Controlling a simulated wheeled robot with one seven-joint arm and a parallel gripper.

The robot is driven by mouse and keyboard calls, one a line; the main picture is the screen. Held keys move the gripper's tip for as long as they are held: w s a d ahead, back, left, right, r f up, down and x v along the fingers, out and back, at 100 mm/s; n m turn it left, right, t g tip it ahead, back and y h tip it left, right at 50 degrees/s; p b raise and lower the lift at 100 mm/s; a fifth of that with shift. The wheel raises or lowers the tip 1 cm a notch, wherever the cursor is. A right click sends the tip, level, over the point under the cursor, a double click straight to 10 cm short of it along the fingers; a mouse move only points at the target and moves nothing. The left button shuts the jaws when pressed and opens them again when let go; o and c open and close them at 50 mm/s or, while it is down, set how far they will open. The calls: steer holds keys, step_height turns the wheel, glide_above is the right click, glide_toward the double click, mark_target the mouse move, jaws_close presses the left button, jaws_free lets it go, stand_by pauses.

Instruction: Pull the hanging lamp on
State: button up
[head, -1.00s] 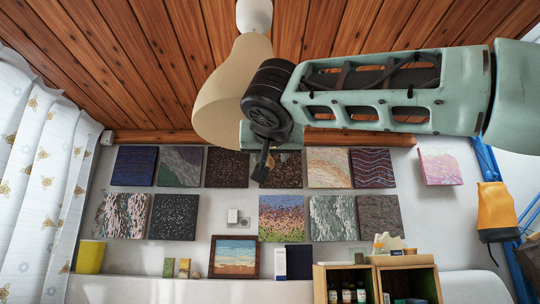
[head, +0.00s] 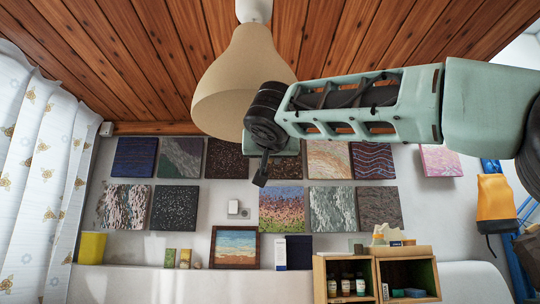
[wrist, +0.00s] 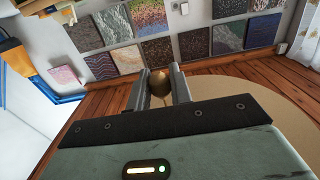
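The hanging lamp (head: 235,75) has a tan bell-shaped shade and hangs from a white mount on the wooden ceiling. Its broad rim also shows at the right of the wrist view (wrist: 275,108). I cannot tell whether it is lit. A small brass-coloured ball, the lamp's pull knob (wrist: 158,84), sits between the two fingers of my gripper (wrist: 160,76) and fills the gap; the fingers appear shut on it. In the head view my gripper (head: 262,172) is just below and right of the shade's rim, and the knob and its cord are hidden there.
Several small paintings (head: 176,210) cover the back wall. A wooden box shelf with bottles (head: 345,262) stands at lower right, an orange bag (head: 494,200) hangs at the right, and a white curtain (head: 35,170) hangs at the left. The space below my gripper is clear.

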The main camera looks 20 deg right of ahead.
mark_target(270, 160)
steer(key=shift+c, duration=1)
steer(key=shift+f+b, duration=1.1)
steer(key=shift+b, duration=0.3)
steer(key=o, duration=1)
steer(key=shift+c, duration=0.2)
steer(key=shift+b+v, duration=1.55)
steer(key=shift+v, duration=0.8)
steer(key=shift+b+v, duration=0.9)
steer(key=shift+v, duration=1.25)
steer(key=shift+r, duration=0.15)
